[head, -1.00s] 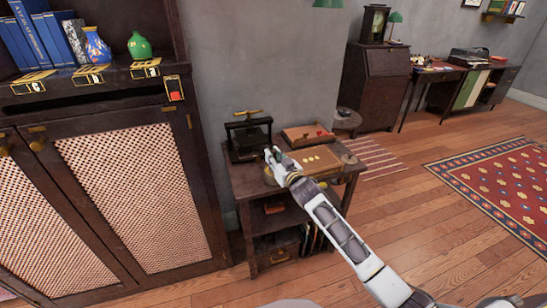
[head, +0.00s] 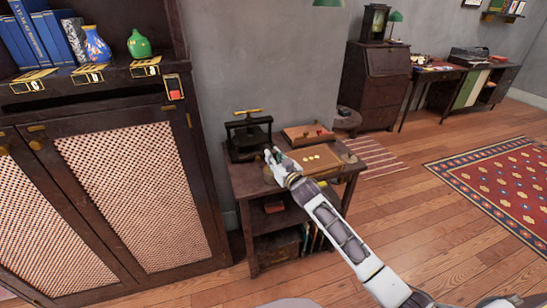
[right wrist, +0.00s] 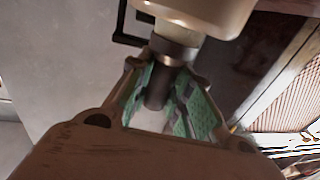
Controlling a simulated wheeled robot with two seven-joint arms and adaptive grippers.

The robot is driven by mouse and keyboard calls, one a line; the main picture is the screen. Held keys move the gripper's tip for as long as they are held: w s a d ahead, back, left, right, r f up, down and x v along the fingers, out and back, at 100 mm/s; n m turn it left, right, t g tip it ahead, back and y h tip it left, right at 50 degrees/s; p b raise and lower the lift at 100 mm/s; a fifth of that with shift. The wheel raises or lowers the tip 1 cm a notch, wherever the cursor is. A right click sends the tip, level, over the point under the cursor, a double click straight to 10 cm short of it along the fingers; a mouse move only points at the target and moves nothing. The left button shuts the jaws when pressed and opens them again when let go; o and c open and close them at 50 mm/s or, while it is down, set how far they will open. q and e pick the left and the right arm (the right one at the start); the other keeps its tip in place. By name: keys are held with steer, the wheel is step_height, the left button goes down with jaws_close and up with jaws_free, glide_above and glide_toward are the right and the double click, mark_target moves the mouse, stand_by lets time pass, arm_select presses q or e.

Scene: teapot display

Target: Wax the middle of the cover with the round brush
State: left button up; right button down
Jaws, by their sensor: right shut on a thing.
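My right gripper (head: 272,158) is above the left part of the small table, at the left edge of the tan cover (head: 333,162). In the right wrist view its green-padded fingers (right wrist: 165,105) are shut on the dark handle of the round brush (right wrist: 157,92). A metal collar and a wide cream part show above the handle in that view. Several pale yellow round spots show on the cover. The contact between brush and cover cannot be seen. My left gripper is not in view.
A black press with a brass handle (head: 248,137) stands at the table's back left. A tray with red items (head: 308,134) lies behind the cover. A small tan item (head: 349,158) sits at the right. A dark cabinet (head: 135,190) stands close on the left.

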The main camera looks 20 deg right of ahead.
steer(key=shift+f, duration=0.35)
stand_by(0.8)
